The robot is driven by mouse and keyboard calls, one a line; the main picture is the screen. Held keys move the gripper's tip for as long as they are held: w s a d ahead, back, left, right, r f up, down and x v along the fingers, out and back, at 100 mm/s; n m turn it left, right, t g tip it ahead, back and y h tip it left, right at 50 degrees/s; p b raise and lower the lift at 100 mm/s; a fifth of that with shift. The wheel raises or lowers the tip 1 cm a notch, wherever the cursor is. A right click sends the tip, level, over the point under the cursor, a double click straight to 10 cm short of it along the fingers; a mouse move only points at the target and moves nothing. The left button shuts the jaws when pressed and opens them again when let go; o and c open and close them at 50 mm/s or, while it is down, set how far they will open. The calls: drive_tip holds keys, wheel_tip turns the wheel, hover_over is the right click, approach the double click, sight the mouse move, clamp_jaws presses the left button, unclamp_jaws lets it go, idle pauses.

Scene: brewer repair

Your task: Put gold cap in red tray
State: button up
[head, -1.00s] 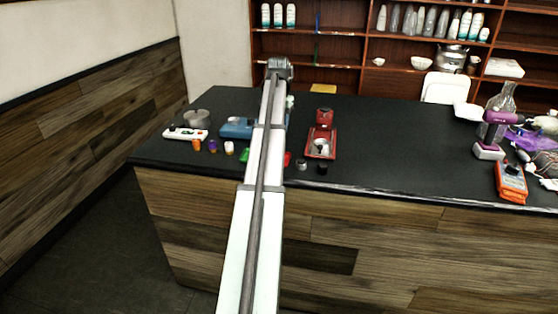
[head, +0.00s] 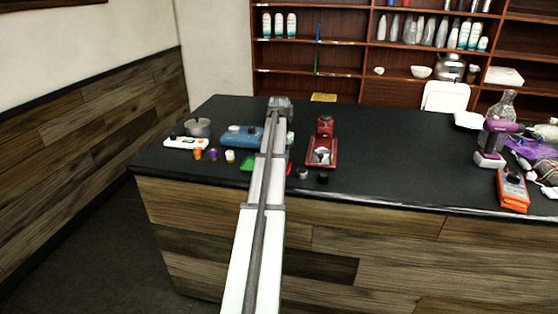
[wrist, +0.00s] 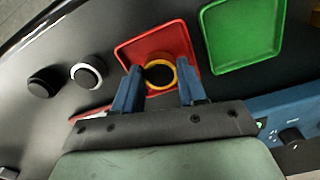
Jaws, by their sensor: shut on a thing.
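The gold cap (wrist: 161,72) shows in the wrist view as a gold ring with a dark middle, between the two blue fingers of my gripper (wrist: 159,88). My gripper is shut on it. The cap appears over the red tray (wrist: 186,45); I cannot tell whether it touches the tray floor. In the head view only a small red edge of the tray (head: 289,168) shows beside my arm. My arm hides the gripper and the cap there.
A green tray (wrist: 245,35) lies right of the red one in the wrist view. Two dark round knobs, one black (wrist: 44,82) and one silver-rimmed (wrist: 88,75), lie to the left. A red machine (head: 322,150) and a blue device (head: 241,137) flank my arm in the head view.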

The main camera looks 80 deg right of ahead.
drive_tip(key=shift+f, duration=0.3)
drive_tip(key=shift+f, duration=0.1)
drive_tip(key=o, duration=0.8)
wheel_tip(320, 180, up, 12)
drive_tip(key=shift+r, duration=0.1)
idle(0.3)
